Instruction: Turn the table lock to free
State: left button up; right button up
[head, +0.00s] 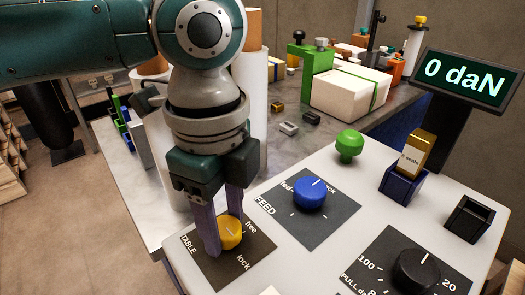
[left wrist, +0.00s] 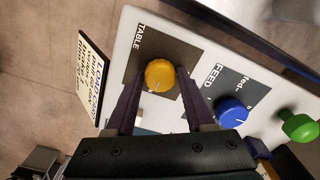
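The table lock is a round yellow knob (head: 230,232) on a dark plate (head: 232,268) marked TABLE, with "free" at its upper right and "lock" at its lower right in the head view. It has a white pointer line; I cannot tell exactly which word it points at. My left gripper (head: 222,225) points down at the knob with its two purple fingers apart. In the left wrist view the knob (left wrist: 159,75) sits between the fingertips, with a narrow gap seen on each side. The gripper looks open and empty. My right gripper is in neither view.
A blue FEED knob (head: 309,193), a green mushroom button (head: 349,146) and a black PULL dial (head: 416,271) share the white panel. A blue holder (head: 401,186) carries a yellow seals box. A display (head: 463,79) reads 0 daN. A white card (left wrist: 90,78) lies beside the panel's edge.

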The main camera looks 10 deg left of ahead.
pick_arm(q)
grip_shut()
